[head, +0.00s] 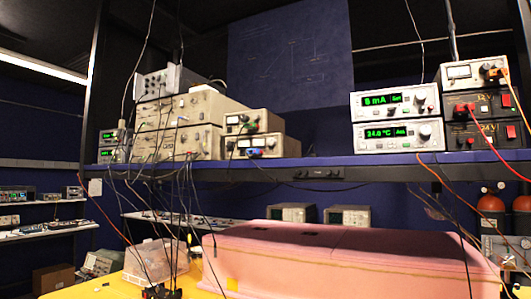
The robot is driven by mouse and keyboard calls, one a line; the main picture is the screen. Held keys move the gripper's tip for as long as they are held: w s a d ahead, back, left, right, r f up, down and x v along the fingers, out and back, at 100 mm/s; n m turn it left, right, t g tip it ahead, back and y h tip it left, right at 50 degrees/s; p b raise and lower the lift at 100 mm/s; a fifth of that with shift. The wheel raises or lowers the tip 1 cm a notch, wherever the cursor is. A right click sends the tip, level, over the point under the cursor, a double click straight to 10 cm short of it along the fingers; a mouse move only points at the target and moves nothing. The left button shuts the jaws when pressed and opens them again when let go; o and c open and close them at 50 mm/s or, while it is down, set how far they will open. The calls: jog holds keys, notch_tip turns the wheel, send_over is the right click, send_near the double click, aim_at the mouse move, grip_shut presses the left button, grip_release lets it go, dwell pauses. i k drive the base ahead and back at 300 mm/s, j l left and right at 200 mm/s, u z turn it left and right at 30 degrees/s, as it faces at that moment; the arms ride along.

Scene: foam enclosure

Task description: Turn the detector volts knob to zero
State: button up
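No knob in the head view carries a label I can read as detector volts, so I cannot tell which one it is. A display unit reading about 8 mA (367,113) sits on the shelf at right, with a round knob (420,96) on its face. Below it a unit reading about 24.0 °C (368,145) has another knob (425,132). At left a stack of beige instruments (182,108) bears a small grey box with several knobs (157,84). Two meter units (262,122) stand beside the stack. My gripper is not in view.
The dark shelf (350,172) spans the view, with cables hanging below its left part. A long pink foam enclosure (300,250) lies on the yellow table (85,290), near a clear plastic box (155,260). Red and black power supplies (483,106) with red leads stand at far right.

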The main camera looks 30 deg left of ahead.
aim_at(230, 144)
jog(key=u, duration=1.4)
